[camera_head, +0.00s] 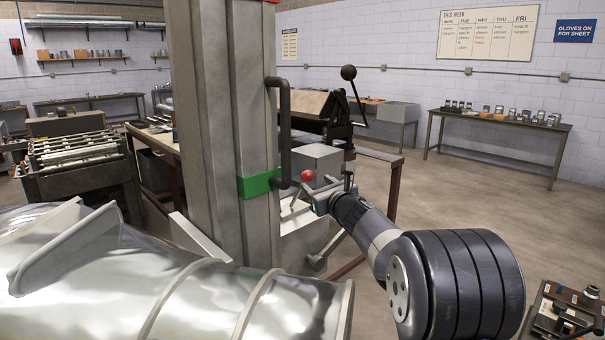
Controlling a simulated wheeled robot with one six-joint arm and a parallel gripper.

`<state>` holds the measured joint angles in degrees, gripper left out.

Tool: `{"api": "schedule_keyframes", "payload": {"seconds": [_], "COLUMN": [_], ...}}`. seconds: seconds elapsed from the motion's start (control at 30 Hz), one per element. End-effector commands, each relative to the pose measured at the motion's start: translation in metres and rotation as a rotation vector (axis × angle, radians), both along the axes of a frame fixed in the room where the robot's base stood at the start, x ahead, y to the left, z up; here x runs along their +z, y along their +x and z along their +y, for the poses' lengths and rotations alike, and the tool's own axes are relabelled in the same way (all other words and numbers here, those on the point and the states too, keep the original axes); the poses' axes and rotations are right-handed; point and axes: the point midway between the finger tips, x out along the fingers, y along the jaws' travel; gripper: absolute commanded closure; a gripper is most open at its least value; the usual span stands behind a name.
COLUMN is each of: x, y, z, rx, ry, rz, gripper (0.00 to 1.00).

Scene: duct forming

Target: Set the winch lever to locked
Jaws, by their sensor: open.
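A red ball knob (307,175) shows just above and behind my gripper, in front of a grey box (320,158) beside the tall grey column; it looks like the tip of the winch lever, whose arm is mostly hidden. My gripper (291,205) reaches in from the right with its jaws open, close below and left of the knob. I cannot tell whether a finger touches the lever. A dark bent handle (284,125) runs down the column (215,110) to a green band (260,183). No marking for locked is readable.
A large shiny metal duct (90,280) fills the lower left foreground. A roller machine (75,155) stands at left. A bench with small parts (500,120) stands at back right, with clear floor before it. A tray of tools (565,310) is at lower right.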

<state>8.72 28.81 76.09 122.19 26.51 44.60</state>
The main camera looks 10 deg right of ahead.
Motion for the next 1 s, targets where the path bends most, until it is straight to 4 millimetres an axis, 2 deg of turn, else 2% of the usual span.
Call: {"api": "schedule_keyframes", "payload": {"seconds": [0.2, 0.43, 0.63, 0.93, 1.0], "x": [0.003, 0.003, 0.001, 0.0, 0.0], "y": [0.036, 0.063, 0.073, 0.074, 0.074], "z": [0.009, 0.016, 0.018, 0.018, 0.018], "rx": [0.001, 0.002, 0.001, 0.001, 0.001], "ry": [0.002, 0.0, 0.0, 0.0, 0.0], "rz": [0.002, -0.001, 0.0, 0.0, 0.0], "gripper": [0.48, 0.48, 0.48, 0.48, 0.54]}}
